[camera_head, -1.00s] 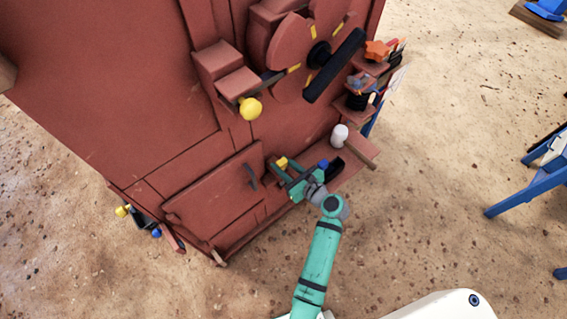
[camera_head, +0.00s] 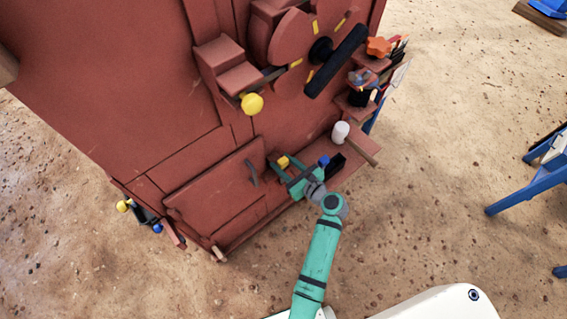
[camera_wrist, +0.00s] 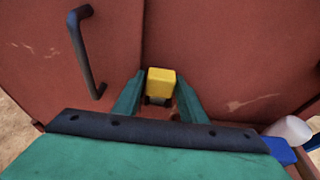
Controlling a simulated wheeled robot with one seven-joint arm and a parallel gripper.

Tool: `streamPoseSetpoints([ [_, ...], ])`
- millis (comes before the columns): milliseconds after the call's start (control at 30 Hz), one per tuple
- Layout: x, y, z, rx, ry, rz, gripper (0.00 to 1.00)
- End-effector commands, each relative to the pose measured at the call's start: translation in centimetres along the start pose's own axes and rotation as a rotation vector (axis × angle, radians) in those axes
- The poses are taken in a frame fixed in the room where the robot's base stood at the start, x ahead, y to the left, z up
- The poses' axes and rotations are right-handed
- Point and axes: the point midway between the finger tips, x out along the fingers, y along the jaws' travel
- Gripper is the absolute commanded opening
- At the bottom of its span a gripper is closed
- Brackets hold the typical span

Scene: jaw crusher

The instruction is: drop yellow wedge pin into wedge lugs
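The yellow wedge pin (camera_wrist: 161,82) shows as a yellow block in the middle of the wrist view, with a dark part beneath it. It is low in front of the red crusher, and it also shows in the head view (camera_head: 283,162). My gripper (camera_wrist: 160,88) is open, with one green finger on each side of the yellow block. Small gaps seem to show between the fingers and the block. My gripper is also in the head view (camera_head: 283,164), above the ledge at the crusher's foot. I cannot make out the wedge lugs for certain.
A black handle (camera_wrist: 86,52) sits on the red panel left of my gripper. A white-headed mallet (camera_head: 341,131) lies on the ledge to the right, near a black box (camera_head: 337,165). A yellow ball knob (camera_head: 252,104) sticks out above. Sandy ground in front is clear.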

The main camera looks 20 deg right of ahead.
Motion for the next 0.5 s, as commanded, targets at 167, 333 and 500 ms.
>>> streamPoseSetpoints([
  [167,0.0,0.0,0.0,0.0,0.0,0.001,0.51],
  [333,0.0,0.1,-0.1,0.001,0.002,0.001,0.51],
  [500,-1.3,0.1,-0.1,0.0,0.002,0.0,0.51],
])
